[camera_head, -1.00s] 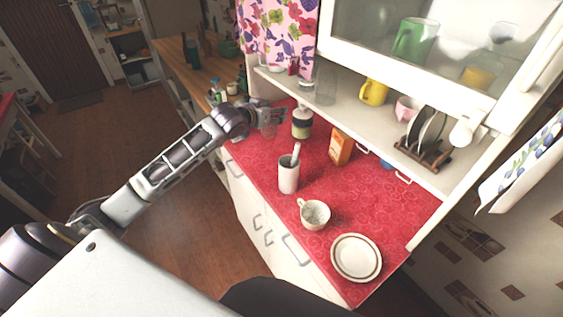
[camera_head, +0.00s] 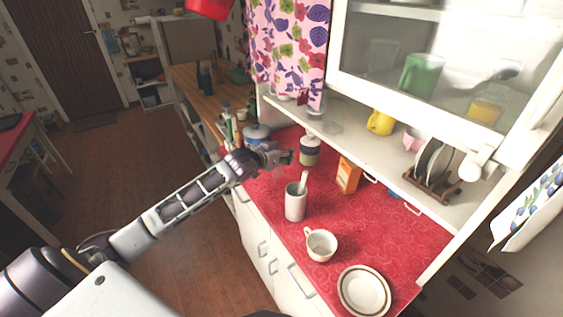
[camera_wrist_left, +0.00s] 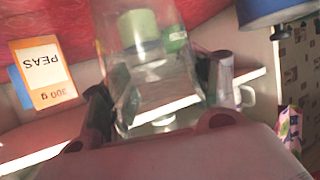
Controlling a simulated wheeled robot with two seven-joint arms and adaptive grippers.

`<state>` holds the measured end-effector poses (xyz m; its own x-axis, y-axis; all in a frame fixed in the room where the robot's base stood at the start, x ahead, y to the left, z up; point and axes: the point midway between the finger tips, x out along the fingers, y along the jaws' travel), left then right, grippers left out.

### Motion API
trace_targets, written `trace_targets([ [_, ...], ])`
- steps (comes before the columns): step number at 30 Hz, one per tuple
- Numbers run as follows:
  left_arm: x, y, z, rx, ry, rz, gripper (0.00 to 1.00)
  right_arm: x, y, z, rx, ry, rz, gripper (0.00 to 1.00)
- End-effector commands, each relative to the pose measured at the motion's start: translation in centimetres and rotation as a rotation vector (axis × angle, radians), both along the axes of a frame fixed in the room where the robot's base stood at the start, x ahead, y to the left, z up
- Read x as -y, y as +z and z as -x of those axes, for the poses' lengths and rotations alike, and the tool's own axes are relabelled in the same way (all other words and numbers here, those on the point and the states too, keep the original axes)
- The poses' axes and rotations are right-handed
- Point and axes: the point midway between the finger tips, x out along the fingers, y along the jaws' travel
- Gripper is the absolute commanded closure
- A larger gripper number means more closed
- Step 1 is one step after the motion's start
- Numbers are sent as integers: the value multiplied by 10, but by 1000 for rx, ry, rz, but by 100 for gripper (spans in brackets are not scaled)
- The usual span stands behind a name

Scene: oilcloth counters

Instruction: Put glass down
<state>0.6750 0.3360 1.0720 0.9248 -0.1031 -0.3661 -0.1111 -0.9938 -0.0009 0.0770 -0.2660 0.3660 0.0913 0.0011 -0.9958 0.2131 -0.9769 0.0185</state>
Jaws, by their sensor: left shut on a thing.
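My left gripper (camera_head: 284,158) is over the back left part of the red counter (camera_head: 375,230), just left of the jar. In the left wrist view, its fingers (camera_wrist_left: 160,95) are closed on a clear glass (camera_wrist_left: 120,50). The glass is see-through and blurred, and the jar shows through it. In the head view I cannot make out the glass clearly, nor whether it touches the counter. My right gripper is not in view.
A dark-banded jar (camera_head: 309,153) and a blue pot (camera_head: 257,133) are close to the gripper. An orange peas box (camera_head: 347,175), white utensil cup (camera_head: 295,205), teacup (camera_head: 321,245) and plates (camera_head: 364,291) stand toward the right and front. A shelf (camera_head: 350,136) overhangs the back.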

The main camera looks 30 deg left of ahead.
Motion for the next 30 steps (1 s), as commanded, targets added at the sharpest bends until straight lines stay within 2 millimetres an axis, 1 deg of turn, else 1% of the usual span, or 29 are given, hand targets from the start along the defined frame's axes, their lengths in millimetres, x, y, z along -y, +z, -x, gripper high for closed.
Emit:
trace_targets([
  [6, 0, -27, 0, -1, 1, 2, 70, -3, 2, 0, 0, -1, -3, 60],
  [10, 0, -38, 0, -1, -1, 1, 70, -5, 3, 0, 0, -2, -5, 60],
  [25, 0, -44, 0, 0, 0, 0, 70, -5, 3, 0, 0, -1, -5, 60],
  [26, 0, -45, 0, -1, 0, 0, 39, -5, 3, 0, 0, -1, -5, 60],
  [30, 0, -44, 0, -1, 0, 0, 21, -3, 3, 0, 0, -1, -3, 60],
])
